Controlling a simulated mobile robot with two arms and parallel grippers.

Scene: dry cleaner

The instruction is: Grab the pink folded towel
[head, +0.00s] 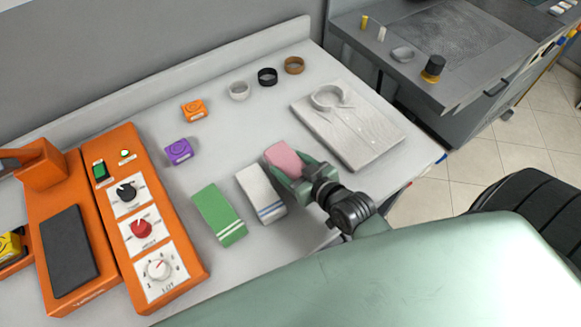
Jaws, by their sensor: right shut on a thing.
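The pink folded towel (283,158) is at the right end of a row of folded towels on the grey counter. My right gripper (291,172) is shut on the pink towel, and its fingers cover the towel's near part. I cannot tell whether the towel touches the counter. A white folded towel with blue stripes (260,191) lies just left of it, and a green folded towel with white stripes (218,214) lies further left. My left gripper is not in view.
Orange (193,110) and purple (178,151) boxes and several rolled bands (267,77) stand behind. An orange control panel (143,225) is at left. A grey worktable (424,95) stands at the back right.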

